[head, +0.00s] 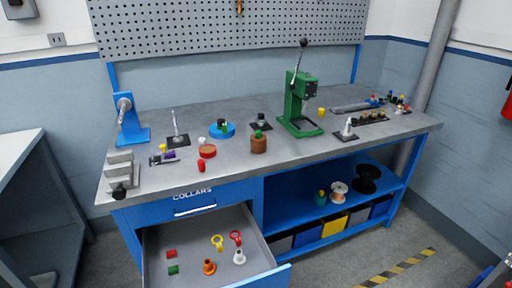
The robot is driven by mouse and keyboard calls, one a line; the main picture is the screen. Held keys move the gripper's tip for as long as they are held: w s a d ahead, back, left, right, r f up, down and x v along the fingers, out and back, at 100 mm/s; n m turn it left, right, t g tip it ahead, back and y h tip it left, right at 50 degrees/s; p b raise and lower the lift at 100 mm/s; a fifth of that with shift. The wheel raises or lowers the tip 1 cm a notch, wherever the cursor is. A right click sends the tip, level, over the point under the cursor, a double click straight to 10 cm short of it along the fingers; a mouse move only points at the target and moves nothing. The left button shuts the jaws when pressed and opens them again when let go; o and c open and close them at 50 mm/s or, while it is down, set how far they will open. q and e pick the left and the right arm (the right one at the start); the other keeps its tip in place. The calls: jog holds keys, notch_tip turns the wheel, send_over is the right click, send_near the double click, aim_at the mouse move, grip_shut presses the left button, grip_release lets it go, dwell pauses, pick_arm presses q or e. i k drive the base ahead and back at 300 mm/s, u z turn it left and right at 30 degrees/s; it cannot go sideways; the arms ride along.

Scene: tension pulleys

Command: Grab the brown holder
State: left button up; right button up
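The brown holder (258,146) is a short round brown pot standing upright near the front middle of the grey workbench top (330,146). A small green piece and a dark piece show at its top. The holder stands free, with nothing gripping it. Neither of my grippers can be made out in the head view.
A red dish (207,151) and red piece (201,166) lie left of the holder; a blue dish (222,130) is behind. A green press (298,105) stands behind right. The open drawer (160,246) juts out below, holding several small parts. The bench's front right is clear.

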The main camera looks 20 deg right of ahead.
aim_at(257, 146)
jog(key=k, duration=0.35)
jog(key=z, duration=1.25)
jog(key=i, duration=1.15)
jog(key=u, duration=0.9)
jog(key=i, duration=0.75)
jog(key=u, duration=0.85)
